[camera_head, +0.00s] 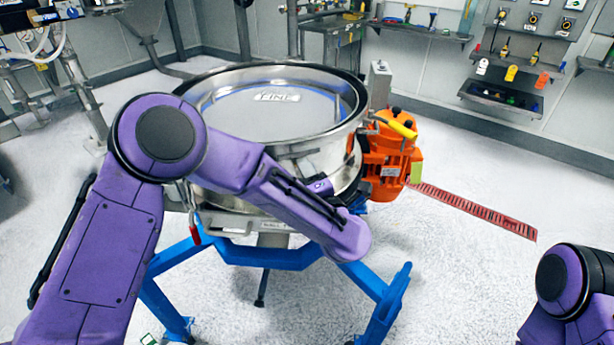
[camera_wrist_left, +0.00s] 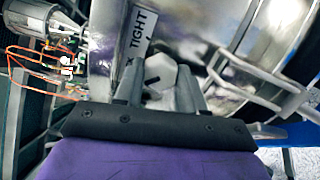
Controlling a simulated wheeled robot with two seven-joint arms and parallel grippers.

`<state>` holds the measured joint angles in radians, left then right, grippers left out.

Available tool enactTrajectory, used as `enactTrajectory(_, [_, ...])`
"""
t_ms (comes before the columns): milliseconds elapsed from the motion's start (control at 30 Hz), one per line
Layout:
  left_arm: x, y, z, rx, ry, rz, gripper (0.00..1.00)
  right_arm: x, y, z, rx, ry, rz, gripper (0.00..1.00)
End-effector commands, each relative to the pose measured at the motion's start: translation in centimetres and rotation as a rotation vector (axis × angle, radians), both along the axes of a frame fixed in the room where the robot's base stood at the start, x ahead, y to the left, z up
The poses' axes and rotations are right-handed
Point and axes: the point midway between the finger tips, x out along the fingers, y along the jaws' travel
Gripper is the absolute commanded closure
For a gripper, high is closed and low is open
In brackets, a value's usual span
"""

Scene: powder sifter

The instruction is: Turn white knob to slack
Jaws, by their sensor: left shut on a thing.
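The white knob (camera_wrist_left: 162,70) shows in the left wrist view as a pale, many-sided piece with a dark mark on its lower left. My left gripper (camera_wrist_left: 160,84) has one finger on each side of it and is shut on it. A label reading TIGHT (camera_wrist_left: 142,36) sits just above and left of the knob. The fingers hide part of the knob's sides. In the head view my left arm crosses in front of the steel sifter (camera_head: 330,150) and hides the knob and the fingertips. My right gripper is out of view; only part of that arm shows.
The sifter stands on a blue frame (camera_head: 270,256). An orange motor (camera_head: 388,165) is mounted at its right side. A red slotted strip (camera_head: 478,211) extends right from there. Shelves with tools (camera_head: 505,92) are along the back wall. The floor right of the frame is clear.

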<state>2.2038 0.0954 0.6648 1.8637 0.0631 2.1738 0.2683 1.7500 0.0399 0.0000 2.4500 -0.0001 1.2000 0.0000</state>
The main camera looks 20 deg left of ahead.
Motion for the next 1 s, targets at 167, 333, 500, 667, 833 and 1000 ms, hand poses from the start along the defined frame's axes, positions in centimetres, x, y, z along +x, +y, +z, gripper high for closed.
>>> enactTrajectory(167, [0.0, 0.0, 0.0, -0.002, 0.0, 0.0, 0.91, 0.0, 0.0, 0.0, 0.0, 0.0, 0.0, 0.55])
enactTrajectory(333, [0.0, 0.0, 0.0, -0.001, 0.0, 0.0, 0.38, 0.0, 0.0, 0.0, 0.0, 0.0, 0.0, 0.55])
enactTrajectory(500, [0.0, 0.0, 0.0, -0.001, 0.001, 0.0, 0.35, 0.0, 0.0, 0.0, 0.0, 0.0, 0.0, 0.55])
enactTrajectory(667, [-0.2, -0.2, -0.1, 0.0, 0.0, -0.001, 0.35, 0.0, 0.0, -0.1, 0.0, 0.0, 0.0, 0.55])
enactTrajectory(833, [-2.5, -2.1, -0.3, 0.002, -0.001, -0.007, 0.35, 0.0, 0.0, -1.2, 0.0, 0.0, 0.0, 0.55])
enactTrajectory(1000, [-5.7, -4.7, -0.3, 0.001, -0.001, -0.005, 0.35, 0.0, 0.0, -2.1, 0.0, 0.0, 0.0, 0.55])
